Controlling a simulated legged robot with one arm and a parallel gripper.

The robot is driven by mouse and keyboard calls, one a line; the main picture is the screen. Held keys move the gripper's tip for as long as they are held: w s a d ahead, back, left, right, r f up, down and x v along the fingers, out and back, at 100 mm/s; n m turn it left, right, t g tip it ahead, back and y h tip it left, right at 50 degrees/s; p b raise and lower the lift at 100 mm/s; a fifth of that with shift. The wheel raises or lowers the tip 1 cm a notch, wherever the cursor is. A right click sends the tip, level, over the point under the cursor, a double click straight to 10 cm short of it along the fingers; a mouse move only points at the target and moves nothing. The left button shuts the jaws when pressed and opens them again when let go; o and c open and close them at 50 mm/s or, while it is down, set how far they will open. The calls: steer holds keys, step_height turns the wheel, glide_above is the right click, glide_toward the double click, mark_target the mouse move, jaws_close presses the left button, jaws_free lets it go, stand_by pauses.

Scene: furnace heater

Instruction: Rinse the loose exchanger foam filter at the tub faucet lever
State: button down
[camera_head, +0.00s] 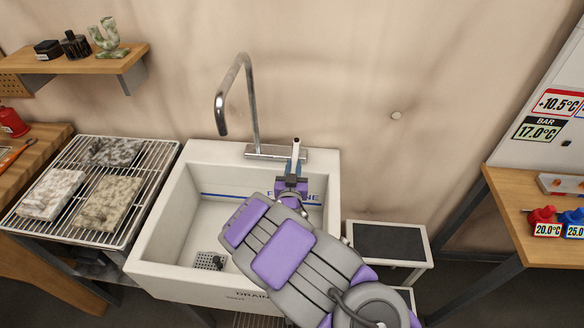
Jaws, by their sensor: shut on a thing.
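The tub (156,225) is a white sink with a tall chrome faucet (249,100) at its back edge. Three mottled foam pads lie on the wire rack left of the tub: a dark one (114,151), a whitish one (52,194) and a beige one (110,203). I cannot tell which is the loose filter. No water stream is visible.
The wire rack (150,165) adjoins the tub's left side. A drain (208,261) shows on the tub floor. A small stand with a dark top (388,243) is to the right. A wooden bench (507,205) with red and blue valves is at far right. A shelf (110,60) hangs at upper left.

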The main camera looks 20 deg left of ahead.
steer(key=shift+w+d+r+n+g+y+p, duration=0.1)
steer(key=shift+w+d+n+g+y+p, duration=0.2)
steer(key=shift+d+n+y+p, duration=0.35)
steer(key=shift+w+d+r+n+g+y+p, duration=0.1)
steer(key=shift+w+d+n+g+y+p, duration=0.25)
steer(key=shift+y, duration=0.45)
steer(key=shift+w+d+r+n+g+y+p, duration=0.15)
steer(key=shift+d+n+g+y+p, duration=0.1)
steer(key=shift+d+n+y+p, duration=0.35)
steer(key=shift+f+y, duration=0.1)
steer(key=shift+y, duration=0.25)
steer(key=c, duration=1.1)
jaws_free()
steer(key=shift+o, duration=0.5)
steer(key=shift+f, duration=0.15)
steer(key=shift+s, duration=0.15)
steer(key=p+v, duration=0.5)
steer(key=v, duration=0.6)
steer(key=shift+s+d+p, duration=0.15)
steer(key=shift+s+p, duration=0.15)
steer(key=shift+p, duration=0.05)
